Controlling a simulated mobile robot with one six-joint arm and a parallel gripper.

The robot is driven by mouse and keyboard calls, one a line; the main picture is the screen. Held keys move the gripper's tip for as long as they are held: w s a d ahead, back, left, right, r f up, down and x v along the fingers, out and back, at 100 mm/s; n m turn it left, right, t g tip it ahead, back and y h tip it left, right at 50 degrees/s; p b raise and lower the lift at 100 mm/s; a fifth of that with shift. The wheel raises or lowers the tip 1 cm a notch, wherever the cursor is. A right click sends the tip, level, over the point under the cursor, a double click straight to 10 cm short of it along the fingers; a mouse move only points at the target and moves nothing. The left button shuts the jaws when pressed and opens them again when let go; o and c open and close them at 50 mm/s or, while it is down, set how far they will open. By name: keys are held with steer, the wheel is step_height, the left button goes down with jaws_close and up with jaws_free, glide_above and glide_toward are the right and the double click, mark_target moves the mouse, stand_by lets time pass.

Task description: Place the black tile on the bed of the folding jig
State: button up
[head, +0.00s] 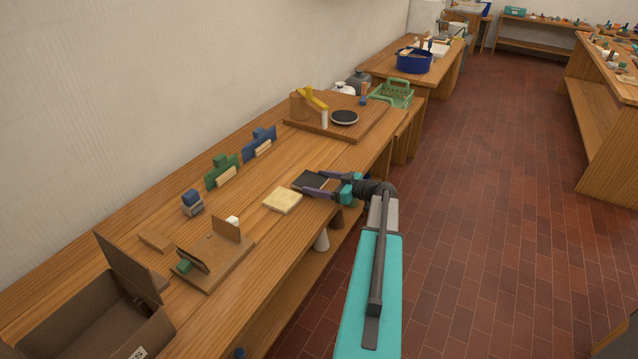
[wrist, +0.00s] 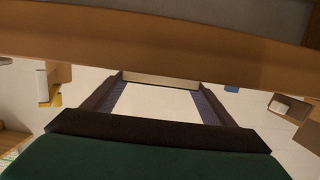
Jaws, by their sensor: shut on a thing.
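The black tile (head: 309,181) is at the tips of my gripper (head: 318,184), over the front part of the bench, in the head view. My gripper is shut on it. The fingers also show in the wrist view (wrist: 165,98), where I cannot make the tile out clearly. What looks like the folding jig (head: 239,260) is a wooden board nearer the camera on the bench, to the left of my gripper. It carries an upright wooden plate, a tilted flap and a small green block. Whether the tile touches the bench I cannot tell.
A cream tile (head: 283,200) lies between my gripper and the jig. An open cardboard box (head: 150,335) stands at the near end. Green (head: 220,171) and blue (head: 258,143) holders stand along the back. A board (head: 366,133) with a black disc lies beyond.

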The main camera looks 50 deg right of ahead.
steer(key=shift+f, duration=0.35)
steer(key=shift+f, duration=0.15)
steer(key=o, duration=1)
steer(key=b+v, duration=0.3)
steer(key=v, duration=0.9)
